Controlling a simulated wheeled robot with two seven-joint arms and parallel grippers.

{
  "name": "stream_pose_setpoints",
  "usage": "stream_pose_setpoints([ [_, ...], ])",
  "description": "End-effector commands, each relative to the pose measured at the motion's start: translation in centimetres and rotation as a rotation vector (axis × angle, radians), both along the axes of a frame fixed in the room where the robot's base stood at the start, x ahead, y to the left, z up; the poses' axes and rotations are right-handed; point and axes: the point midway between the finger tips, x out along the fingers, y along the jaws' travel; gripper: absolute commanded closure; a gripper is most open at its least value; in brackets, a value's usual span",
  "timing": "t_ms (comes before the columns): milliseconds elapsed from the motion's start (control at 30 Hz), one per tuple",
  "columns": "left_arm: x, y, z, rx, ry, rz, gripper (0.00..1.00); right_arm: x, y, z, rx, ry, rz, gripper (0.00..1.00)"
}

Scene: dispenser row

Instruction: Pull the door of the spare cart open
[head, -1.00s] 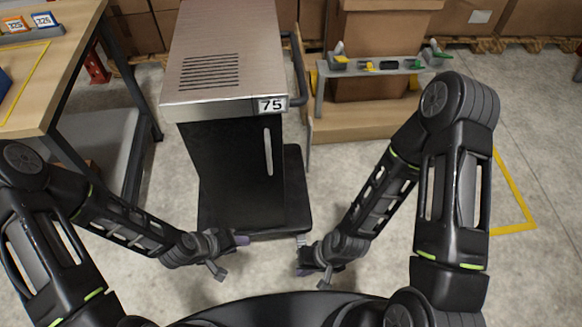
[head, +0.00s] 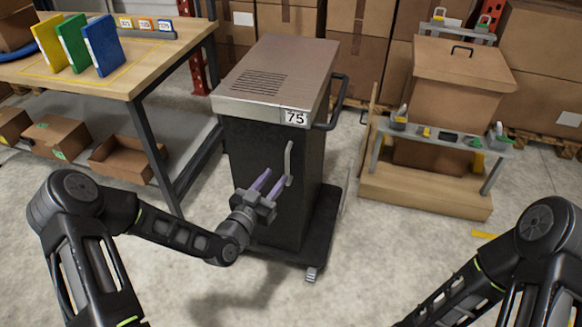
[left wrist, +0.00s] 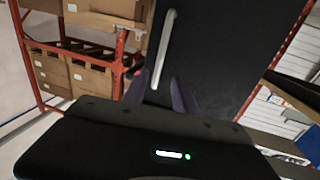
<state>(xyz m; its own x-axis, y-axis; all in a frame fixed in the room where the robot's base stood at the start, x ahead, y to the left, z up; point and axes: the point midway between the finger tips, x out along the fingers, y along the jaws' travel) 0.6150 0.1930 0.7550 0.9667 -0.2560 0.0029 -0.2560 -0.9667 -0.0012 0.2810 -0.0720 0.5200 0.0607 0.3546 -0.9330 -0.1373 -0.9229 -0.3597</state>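The spare cart is a dark cabinet with a grey metal top (head: 278,72) and a "75" label, standing centre in the head view. Its black door (head: 262,150) faces me and looks shut. A pale upright bar handle (head: 289,160) is on the door's right side. It also shows in the left wrist view (left wrist: 166,45). My left gripper (head: 275,178) is open, its purple fingers pointing at the door by the handle's lower end. In the left wrist view that end appears between the fingers (left wrist: 160,90); contact cannot be told. My right gripper is out of view.
A wooden workbench (head: 120,82) with coloured binders stands left of the cart. A small grey rack (head: 445,142) and a large cardboard box (head: 458,80) stand to the right. The cart has a dark push handle (head: 338,104) on its right. Floor before the cart is clear.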

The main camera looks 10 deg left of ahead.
Motion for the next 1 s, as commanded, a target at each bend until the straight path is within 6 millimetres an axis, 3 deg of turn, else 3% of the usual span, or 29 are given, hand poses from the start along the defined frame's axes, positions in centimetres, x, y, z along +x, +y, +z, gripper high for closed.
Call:
stream_pose_setpoints([
  [367,0.5,-0.3,0.0,-0.002,0.003,-0.002,0.66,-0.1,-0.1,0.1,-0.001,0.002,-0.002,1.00],
  [800,6.4,-1.8,-0.1,-0.003,0.004,-0.002,0.66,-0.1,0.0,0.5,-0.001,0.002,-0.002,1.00],
  [1000,7.5,-2.1,-0.1,-0.003,0.005,-0.003,0.66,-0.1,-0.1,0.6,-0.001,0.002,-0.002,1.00],
])
